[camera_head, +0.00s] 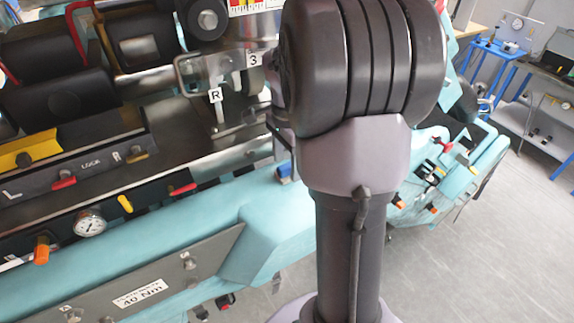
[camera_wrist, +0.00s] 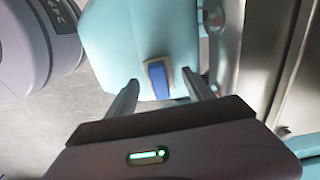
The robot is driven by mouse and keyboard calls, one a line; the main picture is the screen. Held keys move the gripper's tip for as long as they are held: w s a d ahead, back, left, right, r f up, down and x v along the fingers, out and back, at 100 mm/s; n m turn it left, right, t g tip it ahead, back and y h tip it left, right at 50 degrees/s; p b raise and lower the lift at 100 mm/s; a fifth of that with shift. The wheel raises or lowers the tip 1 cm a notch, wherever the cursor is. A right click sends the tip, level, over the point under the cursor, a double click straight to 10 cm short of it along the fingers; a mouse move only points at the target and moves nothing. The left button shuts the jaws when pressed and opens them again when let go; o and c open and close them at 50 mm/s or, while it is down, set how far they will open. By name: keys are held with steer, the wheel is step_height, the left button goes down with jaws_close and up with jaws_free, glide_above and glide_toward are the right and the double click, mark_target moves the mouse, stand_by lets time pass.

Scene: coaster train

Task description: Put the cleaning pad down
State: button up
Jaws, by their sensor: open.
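The cleaning pad (camera_wrist: 157,79) is a small block, blue with a beige edge. In the wrist view it appears to rest on the teal surface (camera_wrist: 118,40) of the coaster train. My gripper (camera_wrist: 161,79) is open, with one finger on either side of the pad and visible gaps between. A small blue patch that looks like the pad also shows in the head view (camera_head: 285,170), beside my arm on the teal body. My arm hides most of the gripper in the head view.
A grey panel marked "40 Nm" (camera_head: 140,295) and a round gauge (camera_head: 90,223) are on the train's side. Levers marked R and 3 stand near my arm. A blue-framed workbench (camera_head: 495,50) stands at the upper right. Grey floor (camera_head: 500,250) is clear at the right.

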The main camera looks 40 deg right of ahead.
mark_target(285, 166)
steer(key=r, duration=0.6)
steer(key=shift+a, duration=0.35)
steer(key=s+a+r+n+t, duration=0.1)
steer(key=a+r+n, duration=0.1)
steer(key=a+n, duration=0.35)
steer(key=s+a+r+n+t, duration=0.1)
steer(key=a+r+n+t, duration=0.1)
steer(key=a, duration=0.7)
steer(key=s+a+n+t+y, duration=0.25)
steer(key=s+a+n, duration=0.55)
steer(key=s+a, duration=0.4)
step_height(285, 166, down, 36)
steer(key=w+b, duration=0.1)
steer(key=b, duration=3.4)
steer(key=shift+w+a, duration=0.3)
steer(key=shift+w, duration=0.05)
steer(key=shift+o, duration=0.5)
steer(key=shift+h, duration=0.25)
